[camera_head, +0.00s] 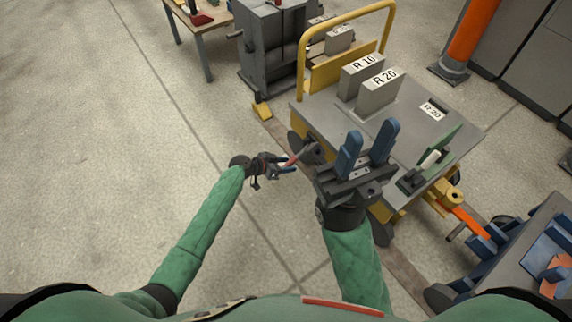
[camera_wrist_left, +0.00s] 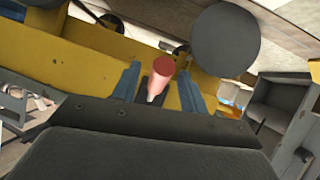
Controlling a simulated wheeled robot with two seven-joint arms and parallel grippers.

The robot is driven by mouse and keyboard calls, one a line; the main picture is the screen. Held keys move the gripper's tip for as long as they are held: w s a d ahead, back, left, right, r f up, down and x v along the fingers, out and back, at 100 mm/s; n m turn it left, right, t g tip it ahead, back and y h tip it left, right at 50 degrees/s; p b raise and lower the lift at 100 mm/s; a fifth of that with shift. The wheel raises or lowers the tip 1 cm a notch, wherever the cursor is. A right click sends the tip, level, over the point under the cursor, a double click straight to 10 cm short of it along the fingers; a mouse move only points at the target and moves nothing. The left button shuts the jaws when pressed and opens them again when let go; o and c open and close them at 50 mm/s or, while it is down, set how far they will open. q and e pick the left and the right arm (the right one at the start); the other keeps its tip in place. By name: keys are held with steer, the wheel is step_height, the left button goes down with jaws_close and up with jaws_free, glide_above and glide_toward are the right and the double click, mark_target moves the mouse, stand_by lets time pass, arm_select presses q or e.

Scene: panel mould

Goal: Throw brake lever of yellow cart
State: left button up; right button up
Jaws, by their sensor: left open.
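The yellow cart (camera_head: 398,127) has a grey top and a yellow push handle (camera_head: 347,22). Its brake lever has a red grip (camera_head: 292,160), sticking out from the cart's left side. In the left wrist view the red grip (camera_wrist_left: 161,70) shows between the two blue fingers, in front of the yellow frame. My left gripper (camera_head: 281,165) is open, with a finger on either side of the grip. I cannot tell whether either finger touches it. My right gripper (camera_head: 368,142) is open, fingers apart, in front of the cart top, and looks empty.
Grey blocks marked R 10 (camera_head: 357,77) and R 20 (camera_head: 377,92) stand on the cart top. A second cart (camera_head: 520,262) with blue parts sits at lower right, beside an orange bar (camera_head: 466,222). A wooden table (camera_head: 204,32) stands at the back. Floor at left is clear.

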arm_select(q)
steer(key=p+v, duration=0.1)
steer(key=v, duration=0.6)
steer(key=shift+a, duration=0.25)
steer(key=shift+s+r, duration=0.1)
stand_by(0.4)
